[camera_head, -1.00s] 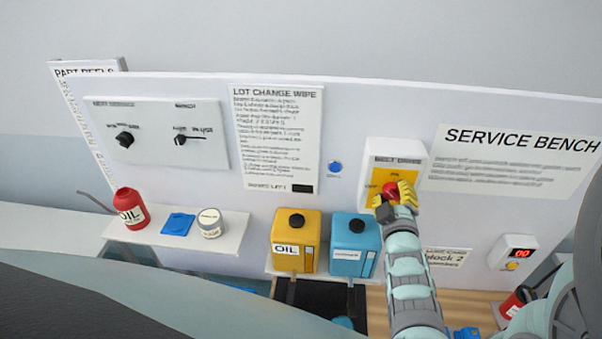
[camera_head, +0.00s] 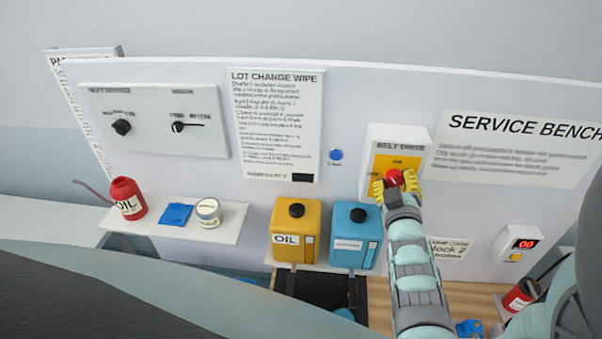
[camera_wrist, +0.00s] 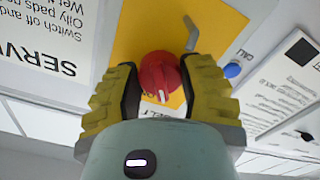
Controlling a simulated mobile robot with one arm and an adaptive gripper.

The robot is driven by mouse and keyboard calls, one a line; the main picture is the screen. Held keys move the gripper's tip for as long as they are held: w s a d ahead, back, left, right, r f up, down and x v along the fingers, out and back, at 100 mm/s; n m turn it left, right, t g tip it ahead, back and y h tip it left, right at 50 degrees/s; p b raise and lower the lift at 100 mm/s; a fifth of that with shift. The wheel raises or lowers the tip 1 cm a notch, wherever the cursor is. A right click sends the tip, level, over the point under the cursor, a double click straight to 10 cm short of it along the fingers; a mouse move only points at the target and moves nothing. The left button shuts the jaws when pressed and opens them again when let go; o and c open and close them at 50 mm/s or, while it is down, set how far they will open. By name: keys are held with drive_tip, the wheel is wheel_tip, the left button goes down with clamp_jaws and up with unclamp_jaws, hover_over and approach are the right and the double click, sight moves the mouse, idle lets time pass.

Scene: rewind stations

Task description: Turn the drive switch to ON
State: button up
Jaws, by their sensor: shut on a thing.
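The belt drive box (camera_head: 401,134) is a white box on the panel with a yellow plate (camera_head: 383,163) marked ON at its top. The fingers hide part of the plate, and I cannot read the knob's setting.
A blue CALL button (camera_head: 336,155) is left of the box. The SERVICE BENCH sign (camera_head: 520,150) is at its right. A yellow oil can (camera_head: 296,230) and a blue can (camera_head: 353,240) stand below left.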

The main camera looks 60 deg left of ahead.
drive_tip(key=shift+s+a+f+m+b, duration=0.1)
drive_tip(key=shift+f+m+b, duration=0.35)
drive_tip(key=shift+b, duration=2)
drive_tip(key=shift+f+m+b, duration=0.1)
drive_tip(key=shift+m+b, duration=0.55)
drive_tip(key=shift+b, duration=1.8)
drive_tip(key=m+b, duration=0.1)
drive_tip(key=b, duration=0.6)
drive_tip(key=shift+r+m+b, duration=0.1)
drive_tip(key=shift+m+b, duration=0.2)
drive_tip(key=shift+b, duration=0.1)
drive_tip(key=m+b, duration=0.1)
drive_tip(key=b, duration=0.2)
drive_tip(key=shift+r, duration=0.2)
drive_tip(key=shift+m+b, duration=0.3)
drive_tip(key=shift+b, duration=0.5)
drive_tip(key=shift+r+m+b, duration=0.2)
drive_tip(key=shift+m+b, duration=0.4)
drive_tip(key=o, duration=1.2)
drive_tip(key=shift+r, duration=0.1)
